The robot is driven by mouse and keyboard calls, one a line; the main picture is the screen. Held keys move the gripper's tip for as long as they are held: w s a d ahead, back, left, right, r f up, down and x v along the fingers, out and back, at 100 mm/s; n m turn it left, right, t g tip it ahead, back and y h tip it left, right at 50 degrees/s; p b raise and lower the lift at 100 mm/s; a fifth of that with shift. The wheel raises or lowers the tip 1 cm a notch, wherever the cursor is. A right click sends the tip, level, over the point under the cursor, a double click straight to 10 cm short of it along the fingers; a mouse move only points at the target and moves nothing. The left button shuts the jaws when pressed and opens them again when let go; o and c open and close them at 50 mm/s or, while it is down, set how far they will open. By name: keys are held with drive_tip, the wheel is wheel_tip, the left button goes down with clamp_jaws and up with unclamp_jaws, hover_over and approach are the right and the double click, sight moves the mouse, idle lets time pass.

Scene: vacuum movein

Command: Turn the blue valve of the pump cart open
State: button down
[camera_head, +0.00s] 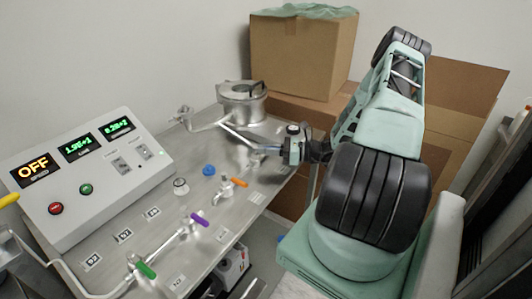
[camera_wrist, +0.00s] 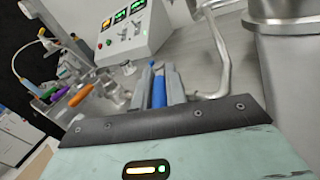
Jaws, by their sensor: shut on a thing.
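The blue valve handle (camera_wrist: 159,91) shows in the wrist view as a long blue bar between the two grey fingers of my gripper (camera_wrist: 157,86). My gripper is shut on it. In the head view my gripper (camera_head: 270,148) reaches in from the right, low over the far right part of the pump cart (camera_head: 150,228). The blue handle is hidden by the fingers there. The handle's exact angle to its pipe cannot be told.
Orange (camera_head: 240,182), purple (camera_head: 199,219) and green (camera_head: 145,269) valve handles sit along the cart's pipes. A round blue knob (camera_head: 209,170) stands left of my gripper. A control box (camera_head: 85,175) reads OFF. Cardboard boxes (camera_head: 300,55) stand behind; a metal pot (camera_head: 243,102) is near.

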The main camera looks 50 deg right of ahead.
drive_tip(key=shift+n+y, duration=0.3)
drive_tip(key=shift+y, duration=0.1)
drive_tip(key=c, duration=1.4)
unclamp_jaws()
drive_tip(key=shift+c, duration=0.2)
drive_tip(key=shift+d, duration=0.1)
drive_tip(key=b+v, duration=0.5)
drive_tip(key=v, duration=1.2)
drive_tip(key=shift+r, duration=0.3)
drive_tip(key=shift+s+d, duration=0.1)
